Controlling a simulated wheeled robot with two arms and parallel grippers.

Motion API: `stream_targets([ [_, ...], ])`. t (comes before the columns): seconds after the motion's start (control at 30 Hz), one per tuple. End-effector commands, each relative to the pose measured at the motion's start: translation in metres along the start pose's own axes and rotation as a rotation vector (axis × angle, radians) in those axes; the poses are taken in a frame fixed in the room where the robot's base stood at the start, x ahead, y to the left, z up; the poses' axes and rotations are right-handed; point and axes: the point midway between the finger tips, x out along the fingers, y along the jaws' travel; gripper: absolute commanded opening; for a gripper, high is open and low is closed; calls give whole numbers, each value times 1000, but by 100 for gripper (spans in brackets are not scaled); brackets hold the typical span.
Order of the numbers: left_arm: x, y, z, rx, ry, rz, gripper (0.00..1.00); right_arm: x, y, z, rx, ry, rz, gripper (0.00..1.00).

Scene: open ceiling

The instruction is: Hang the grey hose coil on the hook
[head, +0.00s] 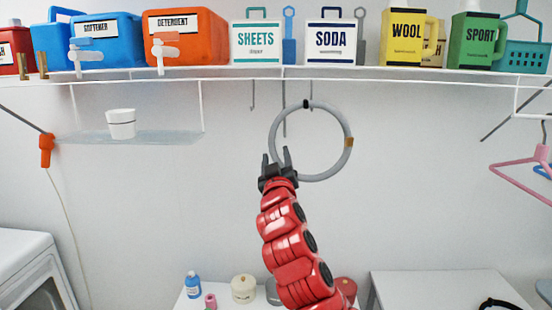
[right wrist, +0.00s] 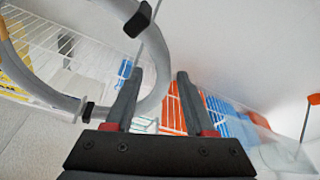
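The grey hose coil (head: 348,126) is a ring with a black band at its top and a tan band at its right; its tube also shows in the right wrist view (right wrist: 110,10). It is upright below the shelf, its top meeting a thin metal hook (head: 311,88). The hook's lower end is hidden, so I cannot tell exactly how they engage. My right gripper (head: 276,155) is at the coil's lower left. Its fingers stand apart in the right wrist view (right wrist: 161,72), with the tube passing behind them, not clamped. My left gripper is not in view.
Other thin hooks (head: 252,95) hang left of the coil. The wire shelf (head: 280,74) above carries bins and cartons. A small shelf (head: 165,137) with a white cup (head: 121,124) is at left, pink hangers (head: 520,163) at right. The wall around the coil is clear.

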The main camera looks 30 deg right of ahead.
Motion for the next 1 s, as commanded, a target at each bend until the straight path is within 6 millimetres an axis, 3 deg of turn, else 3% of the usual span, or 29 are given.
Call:
stream_targets([
  [0.47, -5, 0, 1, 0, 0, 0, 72, -7, 0, 1, 0, 1, 0, 64],
  [1.0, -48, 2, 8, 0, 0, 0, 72, -94, -2, 4, 0, 8, 0, 64],
])
